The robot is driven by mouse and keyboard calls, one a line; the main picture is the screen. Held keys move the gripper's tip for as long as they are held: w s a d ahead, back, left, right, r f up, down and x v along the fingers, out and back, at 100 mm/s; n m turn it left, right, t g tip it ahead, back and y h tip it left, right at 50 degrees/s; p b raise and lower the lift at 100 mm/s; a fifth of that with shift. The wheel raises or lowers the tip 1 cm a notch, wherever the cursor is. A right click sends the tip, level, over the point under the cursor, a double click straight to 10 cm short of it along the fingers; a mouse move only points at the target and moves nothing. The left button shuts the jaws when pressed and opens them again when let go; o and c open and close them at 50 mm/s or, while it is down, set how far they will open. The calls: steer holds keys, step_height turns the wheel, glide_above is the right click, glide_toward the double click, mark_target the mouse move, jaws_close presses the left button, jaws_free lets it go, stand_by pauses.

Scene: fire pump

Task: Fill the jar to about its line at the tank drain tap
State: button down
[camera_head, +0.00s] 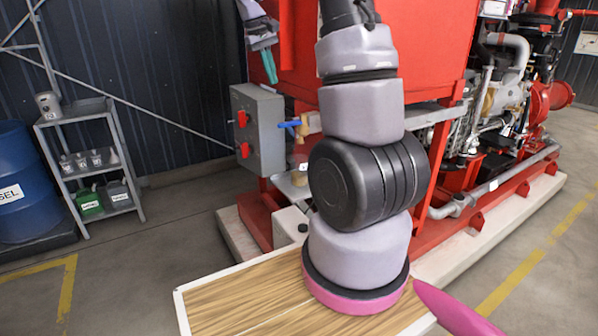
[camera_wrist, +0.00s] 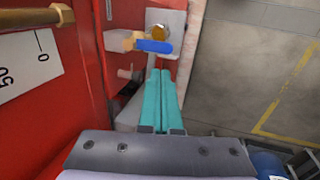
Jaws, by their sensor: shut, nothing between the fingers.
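My gripper (camera_head: 271,78) has teal fingers, shut and empty, pointing down in front of the red tank (camera_head: 400,35). In the wrist view its fingertips (camera_wrist: 159,72) are near the tap's blue lever (camera_wrist: 154,46); I cannot tell whether they touch. In the head view they are above and left of the lever (camera_head: 289,124), apart from it. The brass drain tap (camera_head: 307,123) is partly hidden by my arm. Below it a small clear jar (camera_head: 301,160) with a white label appears to stand on a ledge (camera_head: 291,186). Its fill level and line are not clear.
A grey control box (camera_head: 259,130) with red switches is just left of the tap. A wooden-topped surface (camera_head: 240,300) lies in front. A shelf rack (camera_head: 92,155) with cans and a blue drum (camera_head: 22,180) stand left. A scale plate (camera_wrist: 28,68) is close in the wrist view.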

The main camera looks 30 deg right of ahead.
mark_target(282, 124)
steer(key=shift+d, duration=0.1)
steer(key=shift+d+r+y, duration=0.35)
steer(key=shift+d+y, duration=0.35)
steer(key=shift+y, duration=0.05)
steer(key=shift+d+r+y, duration=0.35)
steer(key=shift+d+y, duration=0.35)
steer(key=shift+y, duration=0.05)
step_height(282, 124, down, 14)
steer(key=shift+f, duration=0.1)
